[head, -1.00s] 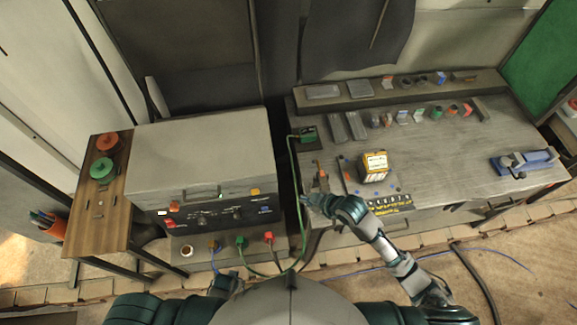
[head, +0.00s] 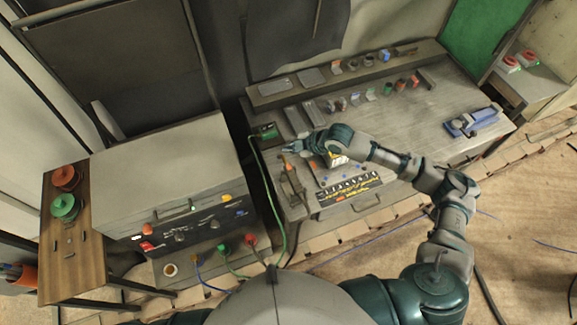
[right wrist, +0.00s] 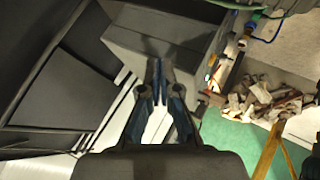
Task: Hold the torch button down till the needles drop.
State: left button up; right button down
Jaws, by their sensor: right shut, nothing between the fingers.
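The torch (head: 290,175) appears to be the slim dark piece with an orange part at the left end of the workbench; its button is too small to make out. My right gripper (head: 287,147) is just beyond and above it, shut and empty. Contact with the torch cannot be told. In the right wrist view the blue-grey fingers (right wrist: 160,68) are close together, in front of a grey box. The grey machine (head: 165,165) stands left of the bench, with knobs and dark panels on its front (head: 190,230). No needle can be read. My left gripper is out of view.
A green block (head: 265,132) with a green cable is at the bench's back left corner. A blue vise (head: 473,121) sits at the right.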

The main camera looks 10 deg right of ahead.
jog(key=b, duration=0.7)
send_over(293, 168)
notch_tip(293, 168, down, 7)
jog(key=shift+f, duration=0.35)
jog(key=shift+a+f, duration=0.1)
jog(key=shift+f, duration=0.2)
jog(key=shift+a+f, duration=0.15)
jog(key=shift+a, duration=0.65)
jog(key=shift+d, duration=0.55)
jog(key=shift+d+f, duration=0.1)
jog(key=shift+d, duration=0.1)
jog(key=shift+a, duration=0.6)
jog(key=shift+d+f, duration=0.35)
jog(key=shift+d, duration=0.4)
